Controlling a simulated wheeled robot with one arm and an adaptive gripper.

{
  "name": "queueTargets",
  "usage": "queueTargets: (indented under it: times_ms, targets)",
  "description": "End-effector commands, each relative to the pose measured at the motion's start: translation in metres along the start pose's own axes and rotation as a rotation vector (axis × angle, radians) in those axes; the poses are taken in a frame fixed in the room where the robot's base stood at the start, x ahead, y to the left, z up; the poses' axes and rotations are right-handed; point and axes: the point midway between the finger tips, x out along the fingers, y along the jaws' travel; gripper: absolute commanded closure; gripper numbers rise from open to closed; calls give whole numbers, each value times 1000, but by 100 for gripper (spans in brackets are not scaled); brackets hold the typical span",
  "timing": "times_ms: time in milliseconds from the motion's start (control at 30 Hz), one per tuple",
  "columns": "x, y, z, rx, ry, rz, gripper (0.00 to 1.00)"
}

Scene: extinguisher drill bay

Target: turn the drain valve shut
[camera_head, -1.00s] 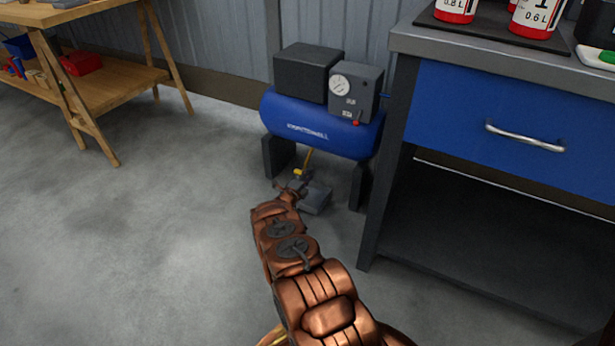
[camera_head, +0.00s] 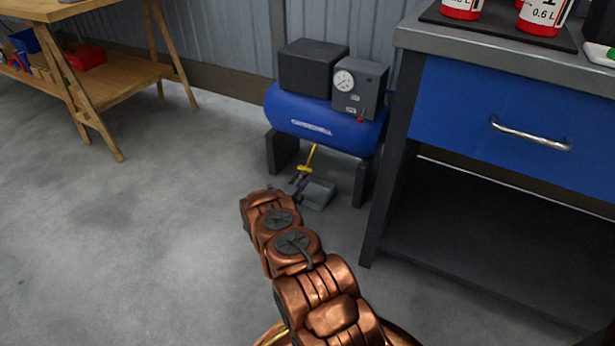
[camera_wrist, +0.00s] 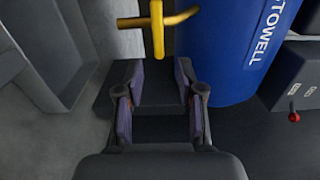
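The drain valve is a yellow T-shaped handle on a yellow stem (camera_head: 311,158), under the blue compressor tank (camera_head: 325,122). In the wrist view the yellow valve (camera_wrist: 158,22) is at the top centre, with its crossbar running roughly left to right. My gripper (camera_wrist: 158,82) is open, with a clear gap between its purple-padded fingers and nothing between them. The fingers point toward the valve and their tips appear just short of it. In the head view my gripper (camera_head: 297,184) is small and partly hidden behind my copper wrist.
A grey tray-like block (camera_head: 317,195) lies on the floor below the valve. Dark tank legs (camera_head: 282,152) stand on both sides. A blue-drawer workbench (camera_head: 490,115) is close on the right. A wooden trestle table (camera_head: 118,85) is at left. The floor at left is clear.

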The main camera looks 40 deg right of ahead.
Motion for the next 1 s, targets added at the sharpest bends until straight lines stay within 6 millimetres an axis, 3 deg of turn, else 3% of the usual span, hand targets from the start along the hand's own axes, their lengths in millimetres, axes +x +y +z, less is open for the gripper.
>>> queueTargets:
  times_ms: [400,1000]
  targets:
    - [-53,2,0,-3,0,3,62]
    - [-61,1,-1,-2,1,3,62]
